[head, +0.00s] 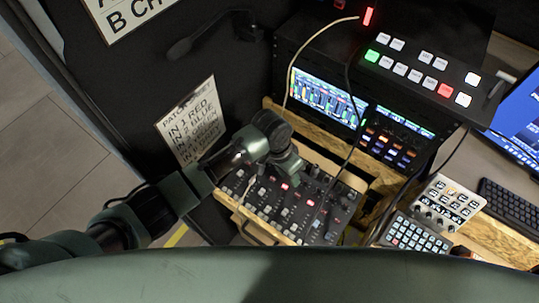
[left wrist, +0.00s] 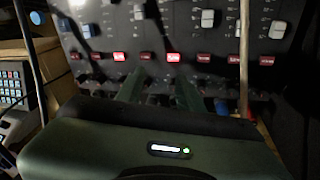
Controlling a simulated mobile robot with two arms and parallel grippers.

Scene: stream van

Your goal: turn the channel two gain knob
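The mixer (head: 322,208) is a dark panel with rows of knobs, white fader caps and lit red buttons, set in a wooden tray. My left gripper (head: 289,172) is over its upper left part in the head view, and its fingertips are hidden there. In the left wrist view the left gripper (left wrist: 158,90) has two green fingers apart, reaching to the mixer panel (left wrist: 225,45) near a row of small dark knobs below the red buttons. Whether a finger touches a knob is unclear. The channel labels are too small to read. My right gripper is out of view.
A patch sheet (head: 190,120) is on the dark wall left of the mixer. A cable (head: 292,75) hangs behind it, and a cable (left wrist: 243,60) crosses the panel in the left wrist view. A white keypad (head: 447,203) and a dark keypad (head: 413,235) stand to the right.

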